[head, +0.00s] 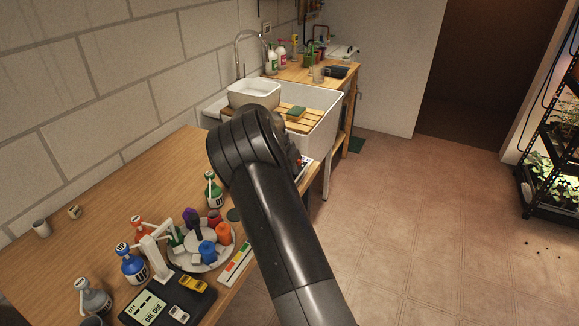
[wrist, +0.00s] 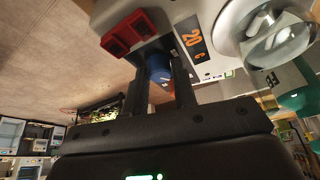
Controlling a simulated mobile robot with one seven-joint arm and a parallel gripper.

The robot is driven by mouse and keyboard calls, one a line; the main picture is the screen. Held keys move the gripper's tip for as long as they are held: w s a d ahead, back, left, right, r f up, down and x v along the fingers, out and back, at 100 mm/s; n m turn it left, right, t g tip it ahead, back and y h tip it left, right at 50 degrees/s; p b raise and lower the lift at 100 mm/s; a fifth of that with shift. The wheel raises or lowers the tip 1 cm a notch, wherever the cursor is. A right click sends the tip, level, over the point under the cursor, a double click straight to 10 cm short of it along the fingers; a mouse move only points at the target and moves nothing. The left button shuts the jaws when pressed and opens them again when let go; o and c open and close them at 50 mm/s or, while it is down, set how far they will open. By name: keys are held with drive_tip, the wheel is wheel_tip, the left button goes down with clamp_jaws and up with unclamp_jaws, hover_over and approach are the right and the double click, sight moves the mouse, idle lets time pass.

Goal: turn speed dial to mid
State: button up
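In the wrist view a blue dial (wrist: 158,70) with a small pale mark sits on the front of a pale grey device (wrist: 225,30). I cannot read a label on the dial. My gripper (wrist: 160,80) has its two dark fingers on either side of the dial, and the dial fills the narrow gap between them. The fingers look shut on it, though the contact is partly shaded. A display (wrist: 194,40) reading "20 c" and a red switch (wrist: 124,35) flank the dial. In the head view my arm hides the gripper and most of the device.
A glass vessel (wrist: 275,40) stands on the device. In the head view, a round tray (head: 226,255) with coloured bottles, a blue bottle (head: 131,264), a green bottle (head: 213,190) and a pH meter (head: 150,308) crowd the wooden bench (head: 110,205). A sink (head: 318,112) lies beyond.

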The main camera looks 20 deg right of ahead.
drive_tip(key=o, duration=0.4)
drive_tip(key=v, duration=1)
drive_tip(key=shift+a+r, duration=0.2)
drive_tip(key=shift+r, duration=0.15)
drive_tip(key=shift+s, duration=0.1)
